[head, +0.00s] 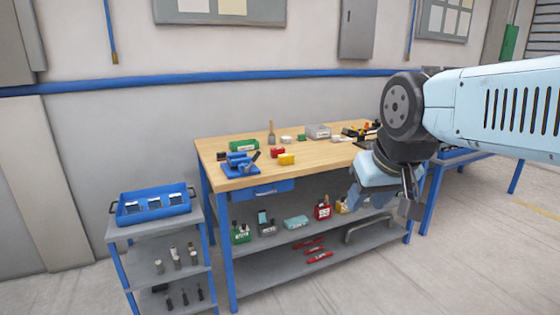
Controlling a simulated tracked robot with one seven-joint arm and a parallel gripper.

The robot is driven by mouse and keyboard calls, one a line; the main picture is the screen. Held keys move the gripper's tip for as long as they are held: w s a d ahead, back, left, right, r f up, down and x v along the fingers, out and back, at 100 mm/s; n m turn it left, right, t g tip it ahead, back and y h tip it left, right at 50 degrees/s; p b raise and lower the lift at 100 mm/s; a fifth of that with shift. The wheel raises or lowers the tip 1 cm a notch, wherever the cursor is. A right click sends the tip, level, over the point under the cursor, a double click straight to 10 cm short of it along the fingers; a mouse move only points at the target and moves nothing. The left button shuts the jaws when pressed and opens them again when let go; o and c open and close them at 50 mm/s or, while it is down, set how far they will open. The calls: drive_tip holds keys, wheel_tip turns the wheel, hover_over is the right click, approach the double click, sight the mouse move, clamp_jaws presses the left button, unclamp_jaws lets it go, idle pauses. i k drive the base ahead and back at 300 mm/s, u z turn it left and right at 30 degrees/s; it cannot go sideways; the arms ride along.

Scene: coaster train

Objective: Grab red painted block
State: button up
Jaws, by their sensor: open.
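A small red block (277,153) sits on the wooden top of the workbench (330,155), near its left part. A yellow block (286,159) is just in front of it, to the right. My gripper (384,202) hangs in front of the bench at the right, away from the red block. Its jaws are open, with nothing seen between them. My arm comes in from the right and covers part of the bench's right end.
A blue vise (240,163) stands left of the red block, with a green box (244,145) behind it. A grey bin (318,131) is farther back. A blue tray (152,206) sits on a cart at left. Lower shelves hold several small boxes.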

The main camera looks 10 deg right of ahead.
sight(274, 152)
drive_tip(key=u, duration=0.15)
drive_tip(key=i, duration=2.25)
drive_tip(key=z, duration=0.25)
